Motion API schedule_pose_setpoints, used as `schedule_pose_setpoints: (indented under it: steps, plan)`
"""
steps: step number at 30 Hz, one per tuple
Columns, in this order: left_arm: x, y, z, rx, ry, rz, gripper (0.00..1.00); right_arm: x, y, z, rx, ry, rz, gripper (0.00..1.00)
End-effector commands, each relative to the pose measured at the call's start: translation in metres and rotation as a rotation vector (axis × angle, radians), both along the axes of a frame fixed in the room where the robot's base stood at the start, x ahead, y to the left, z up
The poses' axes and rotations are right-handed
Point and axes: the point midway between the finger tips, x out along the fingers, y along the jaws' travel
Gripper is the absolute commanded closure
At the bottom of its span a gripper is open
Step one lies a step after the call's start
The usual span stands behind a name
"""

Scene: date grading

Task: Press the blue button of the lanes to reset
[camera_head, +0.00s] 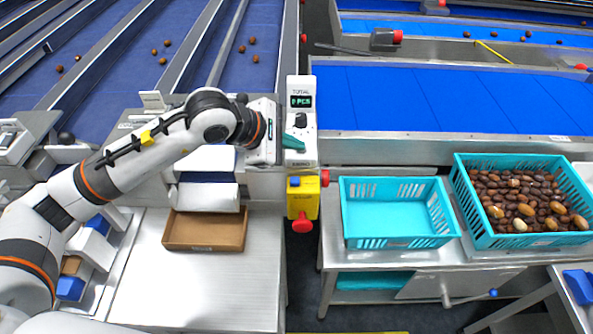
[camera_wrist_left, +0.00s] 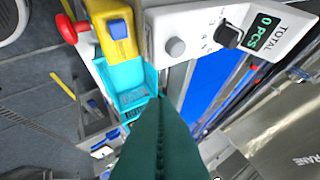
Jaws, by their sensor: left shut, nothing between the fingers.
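My left gripper (camera_head: 296,142) is shut and empty, its teal fingertips over the white counter panel (camera_head: 299,90). In the left wrist view its closed fingers (camera_wrist_left: 161,102) point toward the panel's lower edge. The panel has a black knob (camera_wrist_left: 228,36), a grey round button (camera_wrist_left: 175,47) and a display (camera_wrist_left: 262,32) reading 0 PCS. Below the panel is a yellow box (camera_head: 303,203) with a blue button (camera_wrist_left: 118,28) and a red knob (camera_head: 302,225). The fingers are apart from this blue button. Whether the fingertips touch the panel is unclear. My right gripper is not in view.
A brown tray (camera_head: 205,247) sits on the steel table. To the right are an empty teal crate (camera_head: 395,242) and a teal crate (camera_head: 480,238) full of dates. Blue lanes (camera_head: 210,60) with a few dates run behind; a blue belt (camera_head: 420,100) lies at right.

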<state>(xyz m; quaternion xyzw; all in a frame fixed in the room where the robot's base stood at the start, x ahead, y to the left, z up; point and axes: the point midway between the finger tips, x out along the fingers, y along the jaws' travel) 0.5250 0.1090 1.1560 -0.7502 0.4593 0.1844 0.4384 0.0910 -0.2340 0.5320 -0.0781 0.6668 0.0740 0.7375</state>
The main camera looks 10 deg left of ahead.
Motion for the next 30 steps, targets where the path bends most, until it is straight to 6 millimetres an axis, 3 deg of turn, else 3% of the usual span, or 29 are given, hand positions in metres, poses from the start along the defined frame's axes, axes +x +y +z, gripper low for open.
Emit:
schedule_pose_setpoints:
  steps: [4, 17, 23, 30]
  plan:
    - [0.005, 0.01, -0.001, 0.051, -0.013, 0.016, 1.0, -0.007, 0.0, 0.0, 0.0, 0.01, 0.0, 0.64]
    - [0.005, 0.009, -0.004, 0.047, -0.01, 0.016, 1.0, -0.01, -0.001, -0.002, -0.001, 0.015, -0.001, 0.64]
    - [0.004, 0.009, -0.021, 0.047, -0.008, 0.016, 1.0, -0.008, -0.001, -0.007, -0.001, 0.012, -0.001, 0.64]
    - [0.004, 0.009, -0.054, 0.045, -0.007, 0.016, 1.0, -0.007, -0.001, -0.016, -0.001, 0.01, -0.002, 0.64]
